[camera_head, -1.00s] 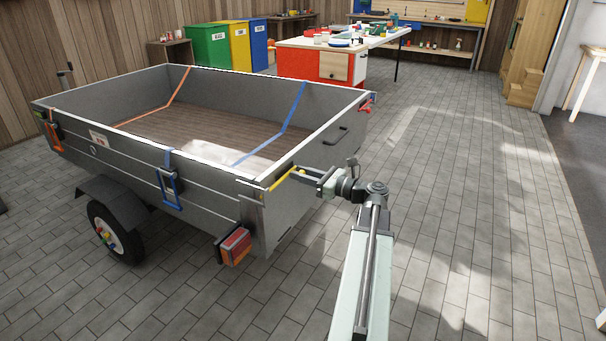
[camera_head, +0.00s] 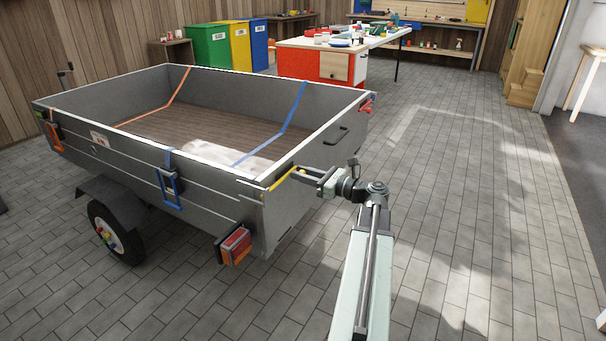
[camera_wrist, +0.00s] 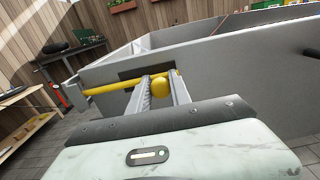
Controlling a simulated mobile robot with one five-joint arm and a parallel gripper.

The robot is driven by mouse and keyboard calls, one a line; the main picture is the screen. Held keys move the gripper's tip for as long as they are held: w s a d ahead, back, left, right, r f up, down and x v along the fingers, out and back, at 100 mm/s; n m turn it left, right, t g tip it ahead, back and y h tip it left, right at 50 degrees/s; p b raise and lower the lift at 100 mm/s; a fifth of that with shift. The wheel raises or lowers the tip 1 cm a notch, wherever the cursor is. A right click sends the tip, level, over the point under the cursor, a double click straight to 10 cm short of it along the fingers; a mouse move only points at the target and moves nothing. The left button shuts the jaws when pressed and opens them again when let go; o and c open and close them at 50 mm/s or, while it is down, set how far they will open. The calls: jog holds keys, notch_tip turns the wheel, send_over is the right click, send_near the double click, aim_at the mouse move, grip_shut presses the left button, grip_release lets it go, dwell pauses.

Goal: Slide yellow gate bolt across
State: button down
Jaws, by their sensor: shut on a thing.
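In the wrist view the yellow bolt (camera_wrist: 112,88) is a rod running left from my gripper, with a round yellow knob (camera_wrist: 162,87) at the fingers. My gripper (camera_head: 303,173) reaches the bolt from the right. In the wrist view my gripper (camera_wrist: 158,82) is shut on the bolt's knob end. The bolt's far left end meets the trailer's corner; how far it sits in its catch is not clear.
The grey trailer (camera_head: 310,199) has a tailgate with a dark handle (camera_head: 336,135). A red tail light (camera_head: 234,246) sticks out below the near corner. A blue strap (camera_head: 280,130) crosses the trailer's bed. The tiled floor to the right is clear.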

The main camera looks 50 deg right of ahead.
jog(key=d, duration=0.2)
jog(key=w+d, duration=0.1)
jog(key=d, duration=0.1)
jog(key=shift+d, duration=0.1)
jog(key=c, duration=1.2)
grip_release()
jog(key=v, duration=0.7)
jog(key=shift+s, duration=0.4)
